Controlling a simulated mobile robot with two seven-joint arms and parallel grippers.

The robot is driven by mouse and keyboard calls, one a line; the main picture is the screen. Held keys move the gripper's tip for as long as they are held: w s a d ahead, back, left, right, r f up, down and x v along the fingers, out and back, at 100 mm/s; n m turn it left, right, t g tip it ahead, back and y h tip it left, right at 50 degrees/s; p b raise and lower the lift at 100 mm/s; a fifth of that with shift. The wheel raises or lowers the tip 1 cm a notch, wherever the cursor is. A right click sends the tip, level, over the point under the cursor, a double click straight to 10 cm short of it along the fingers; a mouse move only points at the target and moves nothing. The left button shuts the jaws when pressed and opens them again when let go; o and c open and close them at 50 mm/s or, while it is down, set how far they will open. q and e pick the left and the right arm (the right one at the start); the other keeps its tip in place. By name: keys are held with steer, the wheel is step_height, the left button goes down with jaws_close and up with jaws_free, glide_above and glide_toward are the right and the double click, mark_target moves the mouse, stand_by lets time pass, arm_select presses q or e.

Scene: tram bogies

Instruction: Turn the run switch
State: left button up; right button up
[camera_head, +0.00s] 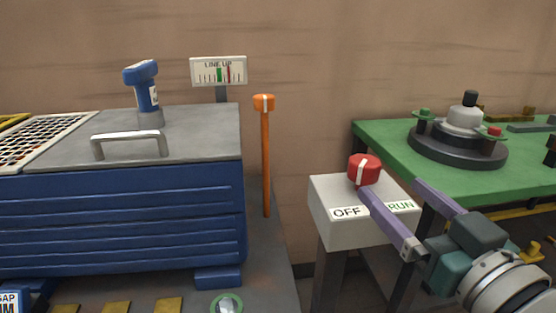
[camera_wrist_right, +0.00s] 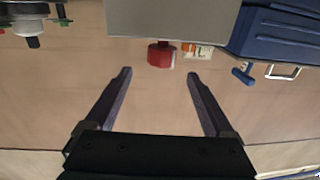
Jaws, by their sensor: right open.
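The run switch is a red knob (camera_head: 364,169) with a white stripe, on top of a grey box (camera_head: 325,196). The stripe's near end leans slightly toward OFF. My right gripper (camera_head: 392,187) is open and empty; in the head view one finger overlaps the knob's lower edge. In the right wrist view, the knob (camera_wrist_right: 160,55) sits just beyond and between the open fingertips (camera_wrist_right: 158,73); I cannot tell whether they touch it. My left gripper is not in view.
A blue cabinet (camera_head: 120,215) with a handle (camera_head: 130,137) and a blue tool (camera_head: 145,92) is at left. An orange-topped lever (camera_head: 265,150) stands between cabinet and box. A LINE UP gauge (camera_head: 218,71) is behind. A green table (camera_head: 400,150) with a round fixture (camera_head: 458,145) is at right.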

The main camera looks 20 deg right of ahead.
mark_target(373, 172)
steer(key=w, duration=0.5)
steer(key=w+b, duration=0.1)
steer(key=w, duration=0.1)
steer(key=shift+w+d, duration=0.3)
steer(key=shift+d, duration=0.1)
steer(key=shift+w+d+r, duration=0.1)
steer(key=shift+w, duration=0.55)
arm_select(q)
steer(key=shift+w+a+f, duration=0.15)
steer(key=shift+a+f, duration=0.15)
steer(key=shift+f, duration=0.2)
arm_select(e)
steer(key=shift+c, duration=1.2)
steer(key=c, duration=1.1)
